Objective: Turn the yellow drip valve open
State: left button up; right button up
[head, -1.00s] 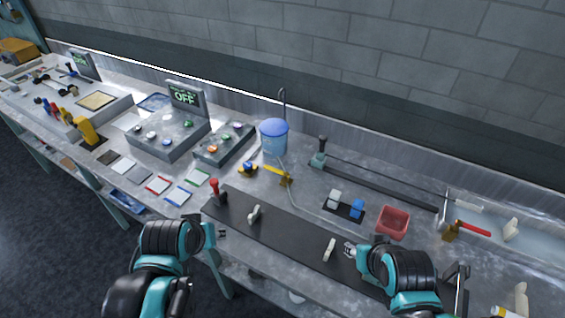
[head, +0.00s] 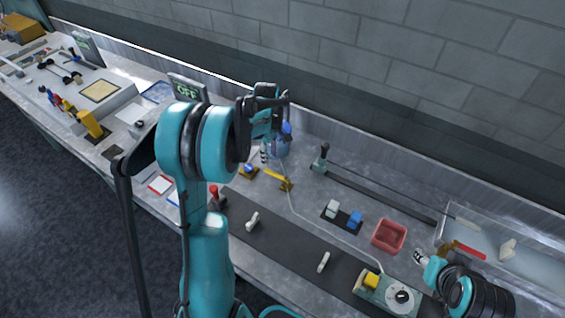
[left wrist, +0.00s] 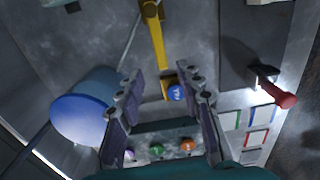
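The yellow drip valve (head: 276,174) has a yellow lever on a brass body, on the bench at the end of a thin tube. In the left wrist view its lever (left wrist: 157,38) points from the top toward the space between my fingertips. My left gripper (head: 274,142) is raised in front of the blue-lidded container and above the valve area. Its fingers (left wrist: 163,78) are spread and empty. A small blue round knob on a yellow base (left wrist: 176,93) shows between them. My right gripper (head: 423,259) is near the red bin; its finger opening is unclear.
The blue container (head: 279,149) is partly hidden by my left gripper. A red-topped lever (head: 214,193), a red bin (head: 389,236), a red-handled valve (head: 468,251) and a dial box (head: 388,293) stand around. My left arm covers the control boxes.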

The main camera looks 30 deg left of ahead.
aim_at(270, 172)
pick_arm(q)
notch_tip(270, 172, down, 7)
jog(key=shift+f+b, duration=0.2)
jog(key=shift+b, duration=0.5)
jog(key=shift+c, duration=0.3)
grip_shut()
